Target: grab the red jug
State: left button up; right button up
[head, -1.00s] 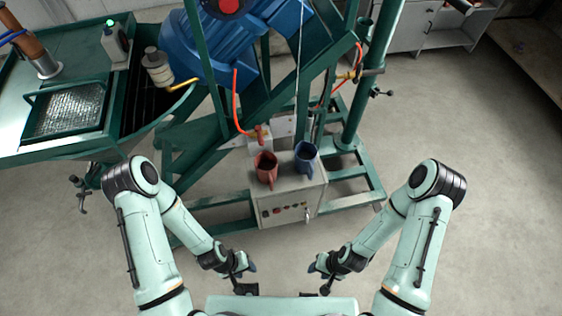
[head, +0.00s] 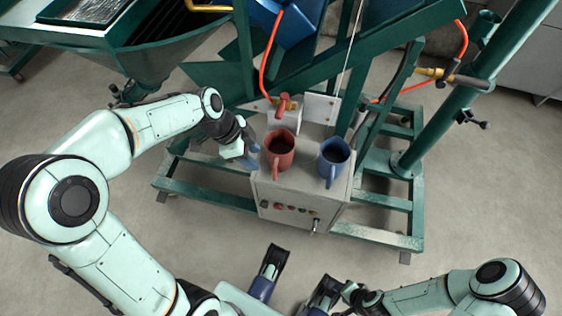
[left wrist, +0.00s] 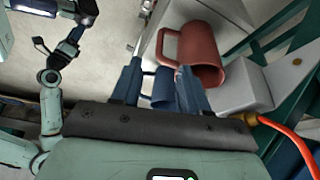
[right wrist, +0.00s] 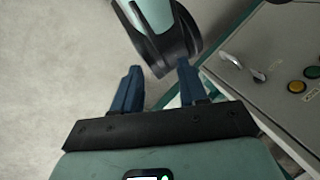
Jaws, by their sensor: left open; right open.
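The red jug (head: 281,147) stands upright on top of the grey control box (head: 300,190), its handle toward me. My left gripper (head: 249,155) is open just to the left of the jug. In the left wrist view the jug (left wrist: 207,55) lies just beyond the right finger, partly behind its tip, its handle above the gap. The fingers (left wrist: 158,75) are apart and do not hold the jug. My right gripper (right wrist: 160,80) is open and empty, low in front of the control box's button side.
A blue jug (head: 334,155) stands right of the red jug on the same box. A red-handled valve (head: 283,105) with an orange hose is just behind. Green frame beams (head: 215,195) flank the box.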

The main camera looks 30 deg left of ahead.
aim_at(273, 174)
pick_arm(q)
jog(key=shift+b+x, duration=1.55)
jog(key=shift+x, duration=4.9)
jog(key=shift+w+d+r, duration=0.15)
pick_arm(e)
jog(key=w+d+f+t, duration=0.1)
jog(key=w+d+f, duration=0.1)
jog(key=w+f, duration=0.2)
jog(key=shift+w+d+t+h, duration=0.2)
jog(key=shift+w+t+h, duration=0.15)
jog(key=shift+w, duration=0.2)
pick_arm(q)
grip_shut()
